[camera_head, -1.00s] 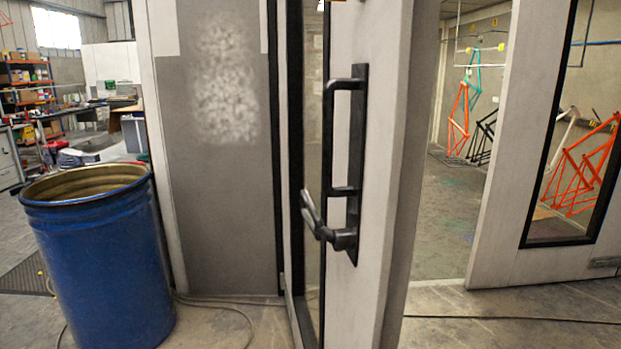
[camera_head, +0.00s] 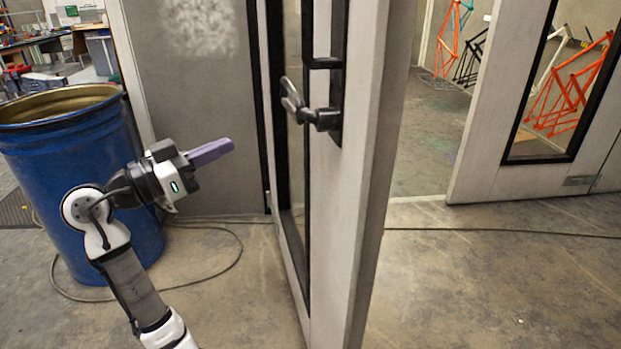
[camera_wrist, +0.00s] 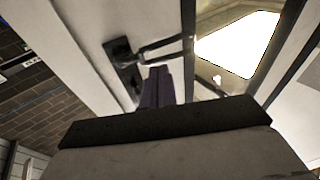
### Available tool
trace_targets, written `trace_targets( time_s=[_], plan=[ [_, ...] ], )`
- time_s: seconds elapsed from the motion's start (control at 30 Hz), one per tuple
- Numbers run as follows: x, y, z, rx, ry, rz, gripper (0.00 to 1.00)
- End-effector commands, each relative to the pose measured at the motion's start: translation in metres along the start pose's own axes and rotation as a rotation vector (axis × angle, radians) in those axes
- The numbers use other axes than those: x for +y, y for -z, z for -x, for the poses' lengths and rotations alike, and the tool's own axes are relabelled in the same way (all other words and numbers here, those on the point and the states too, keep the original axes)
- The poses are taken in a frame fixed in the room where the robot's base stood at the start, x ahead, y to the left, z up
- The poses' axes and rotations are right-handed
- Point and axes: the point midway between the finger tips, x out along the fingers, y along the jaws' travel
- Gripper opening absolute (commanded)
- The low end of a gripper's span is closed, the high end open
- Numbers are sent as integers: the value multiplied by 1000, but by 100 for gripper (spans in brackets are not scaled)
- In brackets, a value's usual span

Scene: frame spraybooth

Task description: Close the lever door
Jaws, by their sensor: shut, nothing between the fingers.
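The white lever door (camera_head: 345,220) stands open, its edge toward the head camera and its dark-framed glass on the left. In the wrist view the fingers (camera_wrist: 157,72) point up at the door, with black handle hardware (camera_wrist: 118,50) just beyond; contact cannot be told.
A blue drum (camera_head: 60,190) stands on the left behind my arm. A cable (camera_head: 235,255) lies on the floor. The doorway opens right of the door, with a windowed white wall panel (camera_head: 470,165) beyond. The floor at the lower right is clear.

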Motion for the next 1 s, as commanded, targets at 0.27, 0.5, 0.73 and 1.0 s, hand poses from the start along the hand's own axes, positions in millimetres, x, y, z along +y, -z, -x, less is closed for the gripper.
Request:
trace_targets(
  time_s=[0.27, 0.5, 0.73, 1.0],
  plan=[
    [47, -39, -8, -141, -375, -22, 0],
    [59, -42, -31, -146, -393, -24, 0],
    [78, -48, -77, -145, -392, -24, 0],
    [95, -55, -120, -145, -389, -23, 0]
  ],
)
